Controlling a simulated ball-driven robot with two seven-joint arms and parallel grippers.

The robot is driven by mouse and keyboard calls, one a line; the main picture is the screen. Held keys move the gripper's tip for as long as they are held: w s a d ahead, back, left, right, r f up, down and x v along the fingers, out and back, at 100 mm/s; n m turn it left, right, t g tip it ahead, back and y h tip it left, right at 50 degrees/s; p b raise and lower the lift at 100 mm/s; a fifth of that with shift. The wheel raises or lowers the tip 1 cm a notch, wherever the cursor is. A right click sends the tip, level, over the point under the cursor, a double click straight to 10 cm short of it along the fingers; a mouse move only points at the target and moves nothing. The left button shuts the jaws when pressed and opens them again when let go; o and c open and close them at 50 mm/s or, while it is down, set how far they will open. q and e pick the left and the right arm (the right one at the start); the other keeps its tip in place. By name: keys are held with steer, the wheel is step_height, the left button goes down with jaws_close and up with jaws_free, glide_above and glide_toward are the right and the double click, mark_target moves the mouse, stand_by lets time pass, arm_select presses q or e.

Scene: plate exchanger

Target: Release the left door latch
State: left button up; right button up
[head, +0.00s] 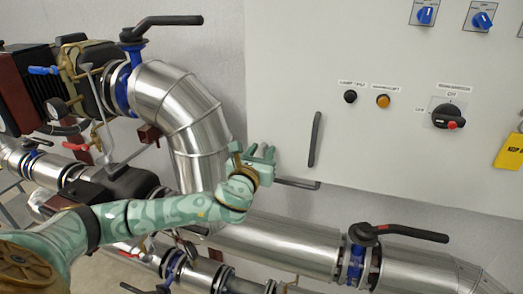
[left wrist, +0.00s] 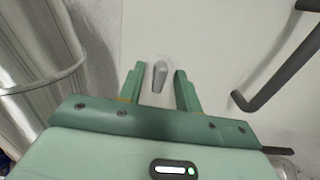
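The left door latch is a small grey knob-like lever (left wrist: 159,76) on the pale cabinet door, upright in the left wrist view. My left gripper (left wrist: 158,88) is open, with one green finger on each side of the latch and a visible gap to each. Whether the fingertips reach as deep as the latch cannot be told. In the head view, my left gripper (head: 261,153) is at the cabinet's left edge, and its fingers largely hide the latch. My right gripper is not in view.
A dark vertical door handle (head: 315,139) stands right of my left gripper. A dark bar (head: 297,183) lies just below it. Silver pipes (head: 185,120) with black-handled valves crowd the left and below. The cabinet face (head: 340,50) is open above.

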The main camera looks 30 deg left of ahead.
arm_select(q)
jaws_close()
steer(key=shift+n, duration=0.3)
steer(key=n, duration=0.3)
steer(key=shift+f+n, duration=0.1)
steer(key=shift+n, duration=0.3)
steer(key=n, duration=0.4)
steer(key=shift+a+p, duration=0.1)
steer(key=shift+p, duration=0.25)
steer(key=n, duration=0.5)
steer(key=shift+p, duration=0.3)
steer(key=n, duration=0.4)
steer(key=shift+a+f+p, duration=0.1)
steer(key=shift+p, duration=0.25)
steer(key=shift+n, duration=0.4)
